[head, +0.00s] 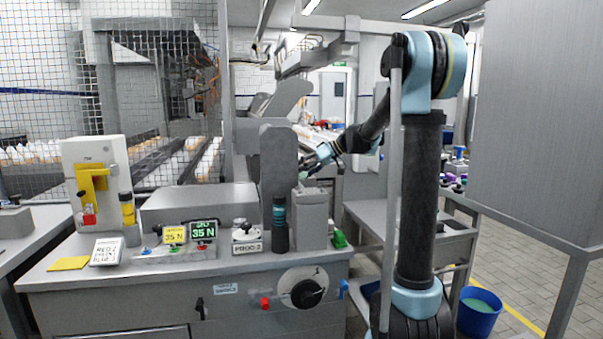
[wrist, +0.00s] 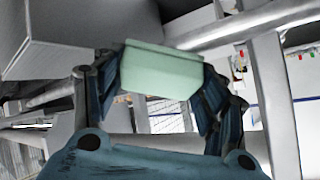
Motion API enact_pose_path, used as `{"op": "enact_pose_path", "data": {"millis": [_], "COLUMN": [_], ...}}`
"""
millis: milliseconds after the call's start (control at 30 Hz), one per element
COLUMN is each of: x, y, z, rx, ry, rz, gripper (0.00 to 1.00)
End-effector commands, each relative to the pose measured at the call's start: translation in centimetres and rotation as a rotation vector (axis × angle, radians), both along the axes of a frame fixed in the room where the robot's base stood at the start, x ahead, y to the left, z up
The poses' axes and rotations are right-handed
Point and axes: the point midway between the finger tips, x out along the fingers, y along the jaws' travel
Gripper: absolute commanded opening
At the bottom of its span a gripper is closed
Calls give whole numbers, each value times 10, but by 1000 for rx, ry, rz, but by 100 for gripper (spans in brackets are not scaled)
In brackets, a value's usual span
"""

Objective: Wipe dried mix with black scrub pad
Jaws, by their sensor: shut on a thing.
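My gripper (head: 313,162) is at the end of my arm in the middle of the head view, beside the tall grey housing of the machine. In the wrist view my gripper (wrist: 162,80) has its two dark blue fingers closed on the sides of a pale green block (wrist: 158,70). The block is held level with the fingertips, and its wide face is toward the camera. No black scrub pad can be made out in either view. No dried mix can be told apart on the grey surfaces.
A blue bucket (head: 479,311) stands on the floor at right. A large grey cabinet (head: 540,120) hangs at the right.

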Motion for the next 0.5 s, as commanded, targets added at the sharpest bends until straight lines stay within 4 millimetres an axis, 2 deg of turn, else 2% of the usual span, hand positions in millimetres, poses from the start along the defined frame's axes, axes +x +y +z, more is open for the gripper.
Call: {"op": "enact_pose_path", "data": {"millis": [133,500], "x": [-7,-7], "y": [-1,-4], "z": [-1,3], "rx": [-1,-1], "ry": [1,1], "rz": [1,1], "gripper": [44,44]}}
